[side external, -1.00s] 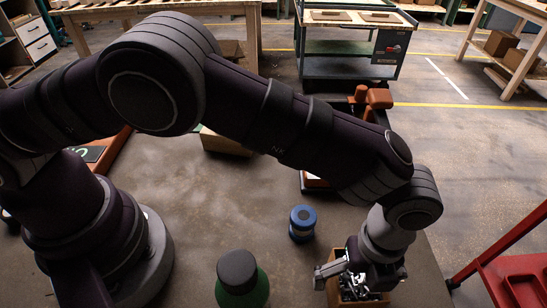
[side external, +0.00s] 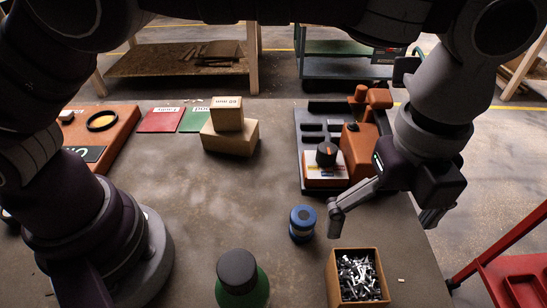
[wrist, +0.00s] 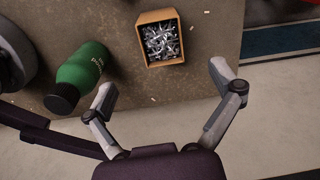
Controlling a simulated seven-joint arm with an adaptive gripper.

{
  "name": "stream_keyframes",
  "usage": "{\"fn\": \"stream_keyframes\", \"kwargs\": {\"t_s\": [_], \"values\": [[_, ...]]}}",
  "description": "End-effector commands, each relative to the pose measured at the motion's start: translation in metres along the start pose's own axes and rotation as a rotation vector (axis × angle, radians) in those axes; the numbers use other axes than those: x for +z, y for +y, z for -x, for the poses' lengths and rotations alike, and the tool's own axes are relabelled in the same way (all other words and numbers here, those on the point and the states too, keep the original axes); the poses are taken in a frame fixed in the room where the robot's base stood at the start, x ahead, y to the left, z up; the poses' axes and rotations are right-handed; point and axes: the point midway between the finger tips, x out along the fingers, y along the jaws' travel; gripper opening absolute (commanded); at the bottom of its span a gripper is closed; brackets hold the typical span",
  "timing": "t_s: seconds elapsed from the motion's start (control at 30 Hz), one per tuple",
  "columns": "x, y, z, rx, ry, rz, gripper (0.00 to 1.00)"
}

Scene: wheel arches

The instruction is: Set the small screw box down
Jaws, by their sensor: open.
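The small screw box (side external: 332,283) is an open tan box full of loose silver screws. It stands upright on the table at the front right in the side view. In the wrist view the screw box (wrist: 154,16) is beyond my fingertips, with its whole open top visible. My gripper (side external: 384,220) is raised above and behind the box in the side view, clear of it. Its two fingers are spread wide with nothing between them, as the wrist view also shows for my gripper (wrist: 164,80).
An orange-and-black fixture (side external: 345,150) and stacked cartons (side external: 230,137) are farther back. A few stray screws lie near the box, close to the table edge. The table's middle is clear.

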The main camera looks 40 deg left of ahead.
Motion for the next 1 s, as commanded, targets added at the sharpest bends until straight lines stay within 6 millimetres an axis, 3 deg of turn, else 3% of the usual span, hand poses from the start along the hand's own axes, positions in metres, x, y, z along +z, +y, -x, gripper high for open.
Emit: {"fn": "stream_keyframes", "kwargs": {"t_s": [0.17,0.3,0.4,0.53,0.7,1.0], "values": [[0.070,0.027,0.051,-0.114,0.036,0.540,0.91],[0.124,0.084,0.080,-0.241,0.085,1.114,0.91],[0.148,0.134,0.085,-0.346,0.130,1.528,0.91],[0.160,0.184,0.075,-0.470,0.189,1.951,0.91],[0.163,0.213,0.061,-0.554,0.233,2.210,0.91],[0.163,0.215,0.060,-0.558,0.238,2.232,0.91]]}}
